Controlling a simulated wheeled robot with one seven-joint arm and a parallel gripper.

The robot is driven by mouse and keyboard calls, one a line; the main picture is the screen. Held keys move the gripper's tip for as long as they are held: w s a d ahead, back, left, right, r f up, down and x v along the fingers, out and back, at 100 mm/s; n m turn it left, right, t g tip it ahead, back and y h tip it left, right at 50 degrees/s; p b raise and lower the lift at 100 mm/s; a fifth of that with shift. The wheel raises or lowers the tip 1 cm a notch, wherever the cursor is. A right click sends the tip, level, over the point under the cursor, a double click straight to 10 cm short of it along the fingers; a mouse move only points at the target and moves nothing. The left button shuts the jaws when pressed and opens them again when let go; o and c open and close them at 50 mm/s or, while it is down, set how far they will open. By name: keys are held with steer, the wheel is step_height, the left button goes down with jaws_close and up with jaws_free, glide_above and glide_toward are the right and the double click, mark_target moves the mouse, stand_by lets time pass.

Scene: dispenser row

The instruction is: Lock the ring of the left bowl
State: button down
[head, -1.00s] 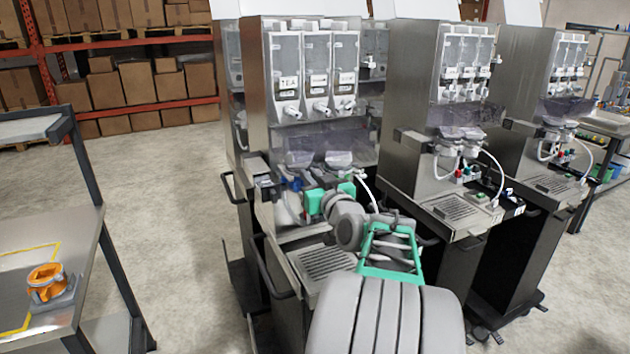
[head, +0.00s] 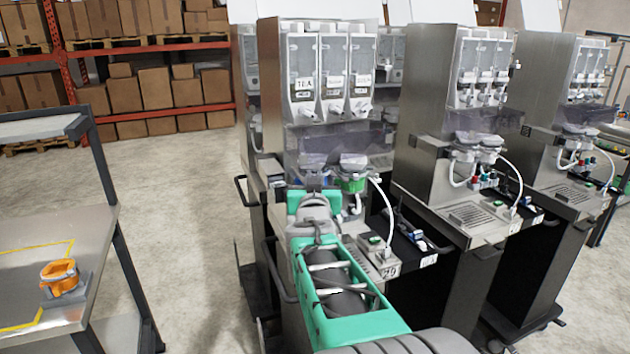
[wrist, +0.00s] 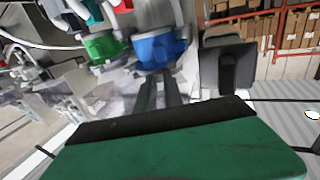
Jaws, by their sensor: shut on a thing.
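The blue ring (wrist: 158,50) of the left bowl is near the top middle of the wrist view. My gripper (wrist: 160,88) reaches up to it with two dark fingers and is shut on it; the exact contact is hard to make out. In the head view, my gripper (head: 314,187) is at the front of the nearest dispenser, covering most of the blue ring. The clear left bowl (head: 305,163) sits above it. A green ring (head: 352,184) under the right bowl (head: 353,162) is beside it, and also shows in the wrist view (wrist: 103,48).
The nearest dispenser (head: 330,75) has white hoses and a drip tray (head: 378,262) close to my arm. More dispensers (head: 465,90) stand to the right. A cart (head: 95,245) at the left holds an orange part (head: 60,277). The floor between is clear.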

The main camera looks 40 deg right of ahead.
steer(key=c, duration=1.4)
jaws_free()
steer(key=shift+c, duration=0.2)
steer(key=b+v, duration=0.1)
steer(key=v, duration=0.6)
steer(key=shift+s+a+b, duration=0.25)
steer(key=shift+s+b, duration=0.1)
steer(key=shift+b, duration=0.05)
